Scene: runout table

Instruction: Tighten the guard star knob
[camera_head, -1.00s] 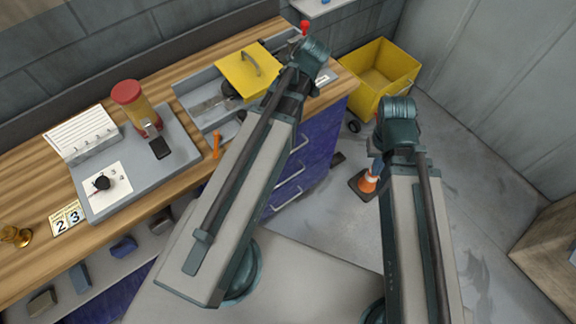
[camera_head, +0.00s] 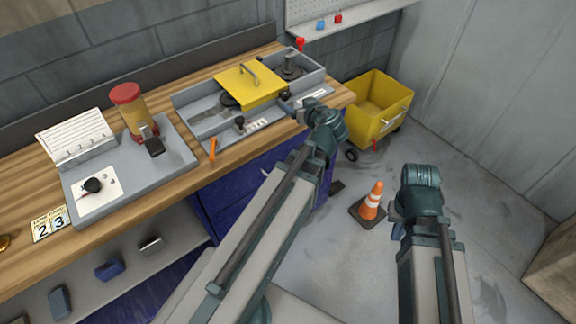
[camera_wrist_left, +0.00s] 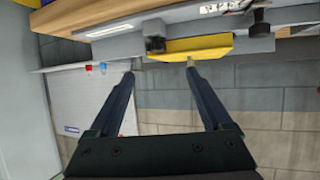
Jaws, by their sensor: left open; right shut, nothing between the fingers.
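The yellow guard (camera_head: 250,86) with an arched handle lies over a grey tray unit on the bench. A dark round knob (camera_head: 285,95) sits at its right front corner; its star shape is too small to confirm. Another dark knob (camera_head: 239,122) stands on the tray's front edge. My left gripper (camera_head: 309,103) is by the bench's right front edge, right of the guard and apart from it. In the left wrist view, upside down, its fingers (camera_wrist_left: 160,68) are open and empty, with the guard (camera_wrist_left: 205,46) beyond them. My right gripper (camera_head: 397,208) is shut over the floor, mostly hidden by its wrist.
A grey box (camera_head: 180,140) with a red-capped jar (camera_head: 132,108) stands left on the bench. A yellow cart (camera_head: 375,105) and a traffic cone (camera_head: 371,203) stand right of the bench. Floor around the cone is clear.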

